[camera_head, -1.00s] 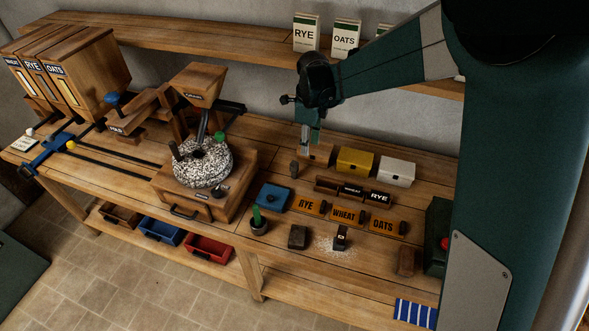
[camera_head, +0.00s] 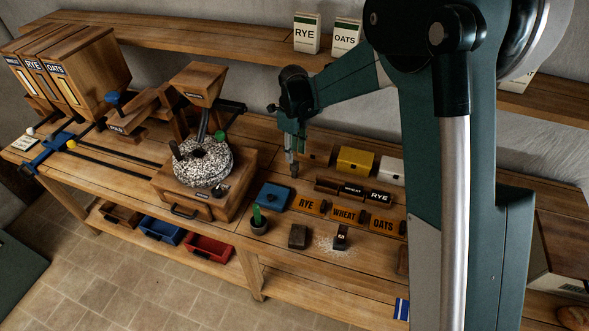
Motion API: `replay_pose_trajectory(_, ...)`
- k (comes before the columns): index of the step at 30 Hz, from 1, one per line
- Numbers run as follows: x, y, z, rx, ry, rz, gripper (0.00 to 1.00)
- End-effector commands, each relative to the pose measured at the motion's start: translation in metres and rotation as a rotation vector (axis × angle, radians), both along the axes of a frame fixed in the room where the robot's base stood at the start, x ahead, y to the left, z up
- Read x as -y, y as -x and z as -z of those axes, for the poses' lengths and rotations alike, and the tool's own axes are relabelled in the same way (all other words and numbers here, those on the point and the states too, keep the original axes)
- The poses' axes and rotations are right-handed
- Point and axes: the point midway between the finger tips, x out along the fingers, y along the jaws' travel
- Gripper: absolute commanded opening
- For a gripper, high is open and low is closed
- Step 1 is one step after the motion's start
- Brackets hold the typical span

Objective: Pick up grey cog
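No part is clearly recognisable as a grey cog. A small upright grey-brown peg (camera_head: 294,171), which may be it, stands on the bench between the mill and the wooden, yellow and white boxes. My gripper (camera_head: 292,160) points down right at this peg, and its fingertips overlap it in the picture. The fingers are too small and dark to tell whether they are open, shut or touching the peg.
The stone mill (camera_head: 204,162) stands left of my gripper. The blue box (camera_head: 273,197) and the RYE, WHEAT and OATS plates (camera_head: 344,214) lie in front. The yellow box (camera_head: 355,160) is to the right, and the shelf (camera_head: 200,39) runs behind.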

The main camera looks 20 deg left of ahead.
Motion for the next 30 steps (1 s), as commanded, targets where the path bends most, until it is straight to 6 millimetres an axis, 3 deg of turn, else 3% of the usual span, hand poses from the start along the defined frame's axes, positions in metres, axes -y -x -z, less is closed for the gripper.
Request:
replay_pose_trajectory(6, 0.000, -0.001, 0.016, 0.000, 0.000, 0.000, 0.32)
replay_pose_trajectory(20, 0.000, -0.001, 0.021, 0.000, 0.000, 0.000, 0.32)
replay_pose_trajectory(30, 0.002, -0.004, 0.052, 0.000, 0.000, 0.000, 0.32)
